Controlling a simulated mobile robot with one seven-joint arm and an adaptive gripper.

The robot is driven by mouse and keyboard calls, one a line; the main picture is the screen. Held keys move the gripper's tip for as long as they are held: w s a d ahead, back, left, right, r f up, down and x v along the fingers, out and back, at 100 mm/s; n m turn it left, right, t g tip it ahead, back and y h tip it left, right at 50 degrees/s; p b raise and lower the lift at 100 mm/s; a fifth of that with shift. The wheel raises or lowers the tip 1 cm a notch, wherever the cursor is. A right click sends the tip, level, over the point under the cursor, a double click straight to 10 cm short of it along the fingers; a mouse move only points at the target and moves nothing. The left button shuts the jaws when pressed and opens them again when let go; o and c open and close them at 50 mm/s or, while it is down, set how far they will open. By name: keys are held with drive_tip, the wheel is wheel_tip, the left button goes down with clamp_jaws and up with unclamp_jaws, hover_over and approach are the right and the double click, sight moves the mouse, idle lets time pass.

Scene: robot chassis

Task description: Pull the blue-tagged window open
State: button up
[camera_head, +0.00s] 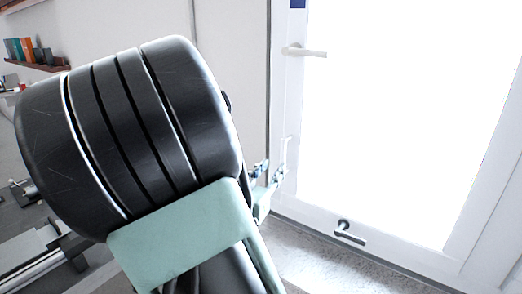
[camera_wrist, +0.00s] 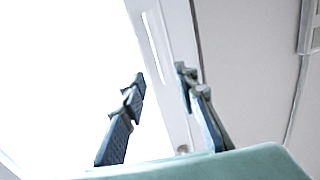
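The white-framed window (camera_head: 283,95) has a bright pane and a blue tag (camera_head: 298,3) at the top of its left frame, cut by the picture edge. A pale lever handle (camera_head: 305,51) sticks out to the right below the tag. My gripper (camera_head: 278,172) is low by the window's left frame, beside a slim white upright piece (camera_head: 286,150), well below the lever. In the wrist view my gripper (camera_wrist: 160,75) has its two fingers apart with nothing held between them. The window frame (camera_wrist: 170,50) lies beyond the fingers. Whether they touch it I cannot tell.
My own dark arm link covers the head view's middle left. A wall shelf (camera_head: 40,64) with books is at the upper left. A dark hook-like fitting (camera_head: 344,226) sits at the frame's bottom.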

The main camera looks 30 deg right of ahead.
sight(282, 155)
drive_tip(key=x, duration=1)
drive_tip(key=shift+w+d, duration=0.1)
clamp_jaws()
